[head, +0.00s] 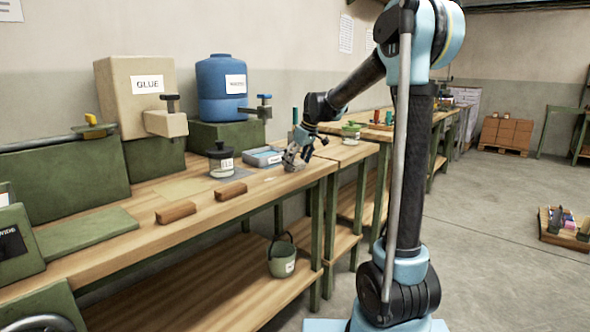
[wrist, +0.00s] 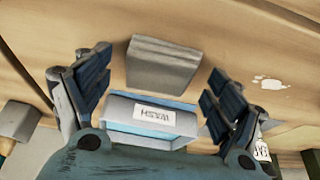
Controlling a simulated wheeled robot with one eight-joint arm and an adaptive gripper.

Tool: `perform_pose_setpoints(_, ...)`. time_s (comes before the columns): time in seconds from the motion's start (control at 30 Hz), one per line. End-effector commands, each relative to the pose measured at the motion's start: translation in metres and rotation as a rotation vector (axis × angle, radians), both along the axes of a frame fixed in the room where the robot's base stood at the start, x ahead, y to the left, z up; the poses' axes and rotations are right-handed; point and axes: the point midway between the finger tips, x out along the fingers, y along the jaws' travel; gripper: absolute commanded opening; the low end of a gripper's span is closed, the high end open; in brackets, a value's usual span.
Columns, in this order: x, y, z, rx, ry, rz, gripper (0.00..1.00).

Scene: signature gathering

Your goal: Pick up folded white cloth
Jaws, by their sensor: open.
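The folded white cloth (wrist: 163,65) looks like a pale grey, flat-topped block in the wrist view. It lies on the wooden bench, beyond the tray labelled WASH and apart from it. My gripper (wrist: 157,85) is open above the bench, with one finger on each side of the picture and the cloth between and slightly beyond them. Nothing is held. In the head view, my gripper (head: 296,158) is low over the bench's right end, and I cannot make out the cloth there.
The blue WASH tray (wrist: 150,113) lies between the fingers in the wrist view; it also shows in the head view (head: 262,157). A lidded jar (head: 221,162) stands left of it. Two brown blocks (head: 176,211) (head: 230,191) lie near the front edge. A white spot (wrist: 270,82) marks the bench.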

Motion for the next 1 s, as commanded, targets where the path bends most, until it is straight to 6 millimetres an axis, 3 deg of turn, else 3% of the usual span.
perform_pose_setpoints(0.3,0.001,0.002,-0.005,0.0,0.0,0.0,0.86)
perform_pose_setpoints(0.53,0.001,0.002,-0.005,0.0,0.0,0.0,0.39)
perform_pose_setpoints(0.87,0.001,0.002,-0.004,0.0,0.0,0.0,0.35)
perform_pose_setpoints(1.0,0.001,0.002,0.006,0.0,0.0,0.0,0.35)
